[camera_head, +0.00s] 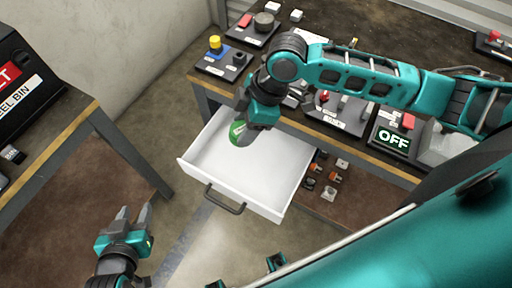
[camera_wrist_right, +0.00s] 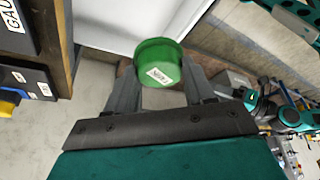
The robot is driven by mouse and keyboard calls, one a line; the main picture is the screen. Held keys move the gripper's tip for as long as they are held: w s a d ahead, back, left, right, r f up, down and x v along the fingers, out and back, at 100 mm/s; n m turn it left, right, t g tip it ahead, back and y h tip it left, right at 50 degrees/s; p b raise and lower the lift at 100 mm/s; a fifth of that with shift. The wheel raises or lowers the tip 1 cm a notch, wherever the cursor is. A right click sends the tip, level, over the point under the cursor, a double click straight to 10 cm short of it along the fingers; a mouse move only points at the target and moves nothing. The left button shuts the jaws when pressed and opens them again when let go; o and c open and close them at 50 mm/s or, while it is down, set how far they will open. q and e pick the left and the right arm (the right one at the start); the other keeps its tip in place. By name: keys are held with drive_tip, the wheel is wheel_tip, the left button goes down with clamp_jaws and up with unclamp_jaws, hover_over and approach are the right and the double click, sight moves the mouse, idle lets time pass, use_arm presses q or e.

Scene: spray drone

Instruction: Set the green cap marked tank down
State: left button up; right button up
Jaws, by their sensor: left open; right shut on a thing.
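The green cap (camera_head: 237,131) is held by my right gripper (camera_head: 246,128), over the open white drawer (camera_head: 225,160). In the right wrist view the green cap (camera_wrist_right: 159,66) sits between both fingers of my right gripper (camera_wrist_right: 160,84), with a small white label on it whose letters are hard to read. The gap between cap and drawer floor cannot be told. My left gripper (camera_head: 132,215) is open and empty, low at the left in the head view, apart from the drawer.
The drawer's front wall with a dark handle (camera_head: 225,200) faces the open floor. The workbench (camera_head: 365,148) behind carries several labelled trays and an OFF sign (camera_head: 393,139). Another bench (camera_head: 60,135) with a dark bin (camera_head: 28,80) stands at the left.

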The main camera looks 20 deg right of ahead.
drive_tip(key=shift+s+a+n, duration=0.1)
drive_tip(key=shift+a+n, duration=0.05)
drive_tip(key=shift+n, duration=0.15)
wheel_tip(320, 180, down, 16)
drive_tip(key=b, duration=0.3)
drive_tip(key=shift+f, duration=0.1)
drive_tip(key=shift+f+b, duration=0.4)
drive_tip(key=shift+f, duration=1.6)
drive_tip(key=shift+f, duration=0.15)
drive_tip(key=o, duration=1.1)
drive_tip(key=shift+c, duration=0.2)
